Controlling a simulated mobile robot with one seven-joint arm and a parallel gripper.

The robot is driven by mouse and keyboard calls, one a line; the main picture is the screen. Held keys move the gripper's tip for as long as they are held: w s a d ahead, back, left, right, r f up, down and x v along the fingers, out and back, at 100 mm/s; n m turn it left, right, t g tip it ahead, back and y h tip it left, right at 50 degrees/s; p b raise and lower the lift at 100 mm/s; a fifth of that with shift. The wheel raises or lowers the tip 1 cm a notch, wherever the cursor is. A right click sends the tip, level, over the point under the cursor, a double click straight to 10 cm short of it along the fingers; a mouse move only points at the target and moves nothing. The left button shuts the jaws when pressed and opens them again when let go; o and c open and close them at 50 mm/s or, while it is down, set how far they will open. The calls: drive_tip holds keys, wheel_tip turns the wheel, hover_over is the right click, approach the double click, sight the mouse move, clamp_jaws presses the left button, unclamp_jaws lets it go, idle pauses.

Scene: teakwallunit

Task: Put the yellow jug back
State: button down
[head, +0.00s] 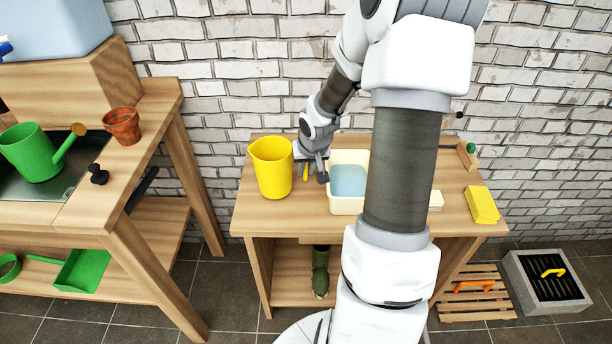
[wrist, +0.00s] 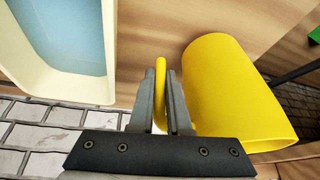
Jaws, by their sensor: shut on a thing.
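The yellow jug (head: 271,168) stands upright on the left part of the wooden table in the head view. In the wrist view the jug (wrist: 235,95) fills the right side, with its handle (wrist: 160,80) between my fingers. My gripper (wrist: 162,85) is shut on the handle. In the head view my gripper (head: 311,171) is just right of the jug, between it and the cream basin. I cannot tell whether the jug's base touches the tabletop.
The cream basin (head: 335,205) with pale blue water is close to my gripper's right. A yellow sponge-like block (head: 482,204) lies at the table's right. At left, a wooden bench holds a green watering can (head: 30,153) and a terracotta pot (head: 122,126). A brick wall stands behind.

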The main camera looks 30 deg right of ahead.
drive_tip(key=shift+f, duration=0.55)
drive_tip(key=shift+f, duration=0.2)
drive_tip(key=c, duration=0.9)
unclamp_jaws()
drive_tip(key=shift+r, duration=0.3)
drive_tip(key=p+v, duration=0.6)
drive_tip(key=v, duration=0.5)
drive_tip(key=shift+s+r, duration=0.25)
drive_tip(key=shift+r, duration=0.1)
